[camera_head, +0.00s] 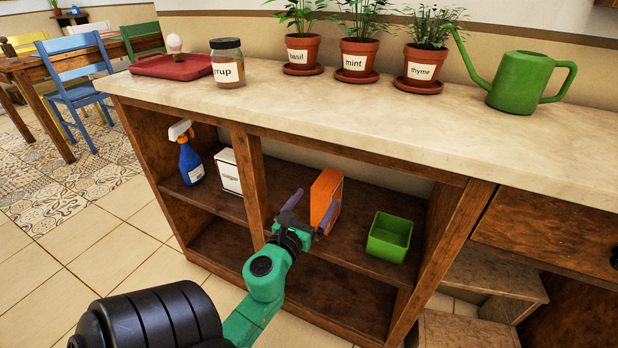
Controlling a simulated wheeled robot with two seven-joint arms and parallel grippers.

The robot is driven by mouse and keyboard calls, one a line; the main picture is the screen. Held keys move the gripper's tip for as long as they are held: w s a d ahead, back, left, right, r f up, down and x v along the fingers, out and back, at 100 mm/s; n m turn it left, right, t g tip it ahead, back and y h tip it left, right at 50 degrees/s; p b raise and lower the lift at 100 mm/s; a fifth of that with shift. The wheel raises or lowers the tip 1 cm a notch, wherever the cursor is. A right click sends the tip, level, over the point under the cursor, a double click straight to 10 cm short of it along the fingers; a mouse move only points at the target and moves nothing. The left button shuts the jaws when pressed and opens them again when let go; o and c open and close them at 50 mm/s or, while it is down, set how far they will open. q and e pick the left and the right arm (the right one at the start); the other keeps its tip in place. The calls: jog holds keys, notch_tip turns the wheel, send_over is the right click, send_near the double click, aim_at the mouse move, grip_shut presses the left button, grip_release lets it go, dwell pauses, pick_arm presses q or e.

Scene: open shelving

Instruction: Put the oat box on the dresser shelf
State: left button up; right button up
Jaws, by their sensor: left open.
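An orange box (325,188) stands upright on the middle shelf (352,254) of the open dresser's right compartment. A white box (229,171) with small unreadable print stands in the left compartment. No oat label is legible on either box. My left gripper (309,209) is open in front of the right compartment, close to the orange box. Its right finger overlaps the box's front in the picture, and its left finger is to the left of the box. I cannot tell whether they touch. My right gripper is not in view.
A blue spray bottle (190,160) stands left of the white box. A green open bin (389,237) is right of the orange box. Above, the countertop (330,112) holds a red tray (175,67), a jar (227,68), potted herbs and a watering can (519,82).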

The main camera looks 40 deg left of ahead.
pick_arm(q)
jog(key=v, duration=0.3)
jog(key=shift+s+b, duration=0.1)
jog(key=shift+b, duration=0.3)
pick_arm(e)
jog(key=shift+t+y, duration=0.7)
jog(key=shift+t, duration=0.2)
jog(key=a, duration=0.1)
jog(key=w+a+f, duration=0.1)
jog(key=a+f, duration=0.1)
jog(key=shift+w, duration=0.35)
